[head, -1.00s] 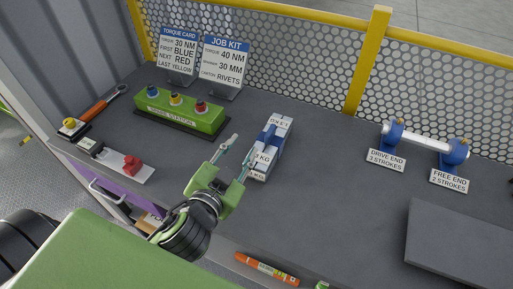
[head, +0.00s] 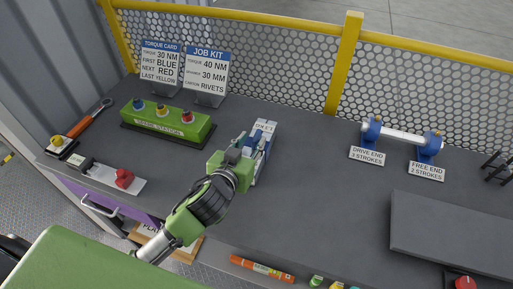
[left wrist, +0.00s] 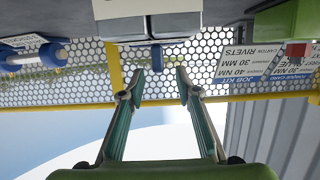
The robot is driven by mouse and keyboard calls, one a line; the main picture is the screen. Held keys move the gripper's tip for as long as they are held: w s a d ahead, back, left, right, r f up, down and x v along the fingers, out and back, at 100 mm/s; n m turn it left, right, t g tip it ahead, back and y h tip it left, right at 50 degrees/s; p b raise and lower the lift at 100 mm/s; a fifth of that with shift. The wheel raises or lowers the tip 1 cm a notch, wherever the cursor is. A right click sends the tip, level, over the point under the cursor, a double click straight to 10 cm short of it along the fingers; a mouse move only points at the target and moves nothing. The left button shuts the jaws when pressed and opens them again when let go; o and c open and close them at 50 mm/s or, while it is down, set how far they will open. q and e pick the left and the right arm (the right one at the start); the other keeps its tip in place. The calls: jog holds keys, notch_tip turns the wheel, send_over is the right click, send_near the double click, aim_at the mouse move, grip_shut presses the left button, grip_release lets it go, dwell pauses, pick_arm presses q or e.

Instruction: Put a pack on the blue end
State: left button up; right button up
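A group of white-and-blue packs (head: 264,128) stands mid-bench; their near part is hidden behind my left gripper. My left gripper (head: 238,146) is close beside them on their left. In the left wrist view, the gripper (left wrist: 160,80) has its two fingers apart with nothing held between them. Two pale boxes (left wrist: 122,28) side by side show just beyond the fingertips, with a small blue part (left wrist: 157,57) near their seam. Two blue bearing stands hold a white shaft (head: 400,137): the left (head: 370,131) is labelled Drive End, the right (head: 430,148) Free End. My right gripper is not in view.
A green button station (head: 165,122) and two cards, Torque Card (head: 160,65) and Job Kit (head: 207,70), stand at the back left. A grey plate (head: 455,235) lies at the right. An orange marker (head: 262,268) lies at the front edge. Bench between packs and stands is clear.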

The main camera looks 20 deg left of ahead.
aim_at(257, 133)
pick_arm(q)
jog(key=shift+p+x, duration=0.65)
jog(key=shift+x, duration=1.65)
jog(key=shift+s+f, duration=0.1)
jog(key=shift+f, duration=0.05)
grip_shut()
jog(key=shift+r, duration=0.25)
